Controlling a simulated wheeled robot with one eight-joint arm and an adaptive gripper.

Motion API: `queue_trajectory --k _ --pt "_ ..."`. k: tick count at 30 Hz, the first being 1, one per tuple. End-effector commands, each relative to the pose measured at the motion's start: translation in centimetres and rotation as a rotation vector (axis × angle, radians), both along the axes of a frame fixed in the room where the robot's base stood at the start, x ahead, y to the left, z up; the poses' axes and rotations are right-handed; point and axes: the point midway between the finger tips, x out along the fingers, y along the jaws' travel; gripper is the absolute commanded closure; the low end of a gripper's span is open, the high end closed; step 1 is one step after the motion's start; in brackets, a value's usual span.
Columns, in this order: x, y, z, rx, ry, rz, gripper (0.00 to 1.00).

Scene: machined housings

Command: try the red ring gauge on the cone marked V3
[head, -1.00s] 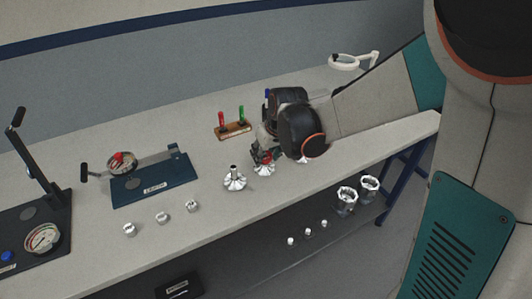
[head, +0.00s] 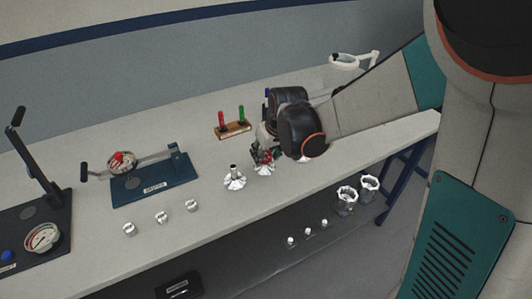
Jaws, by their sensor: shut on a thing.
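My gripper (head: 265,155) points down near the front of the bench. It is shut on a small red thing, which I take as the red ring gauge (head: 266,154); the fingers hide most of it. Directly below is a silver cone-shaped housing (head: 264,169). Ring and cone look very close; I cannot tell whether they touch. Another silver housing with an upright neck (head: 234,179) stands to the left. No V3 mark is readable at this size.
A wooden stand (head: 233,131) with red and green handled gauges is behind. Left are a blue fixture (head: 155,182) and a dark dial press (head: 40,238). Several small silver parts (head: 162,217) lie along the front. More silver parts (head: 347,196) sit below the bench top.

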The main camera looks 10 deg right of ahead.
Motion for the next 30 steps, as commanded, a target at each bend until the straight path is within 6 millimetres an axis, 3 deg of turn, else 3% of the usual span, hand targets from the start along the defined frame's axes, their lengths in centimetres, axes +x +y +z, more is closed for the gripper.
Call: queue_trajectory --k 11,30 --pt "0.0 0.0 0.2 0.000 0.000 0.000 0.92" --pt "0.0 0.0 2.5 0.000 0.000 0.000 0.92"
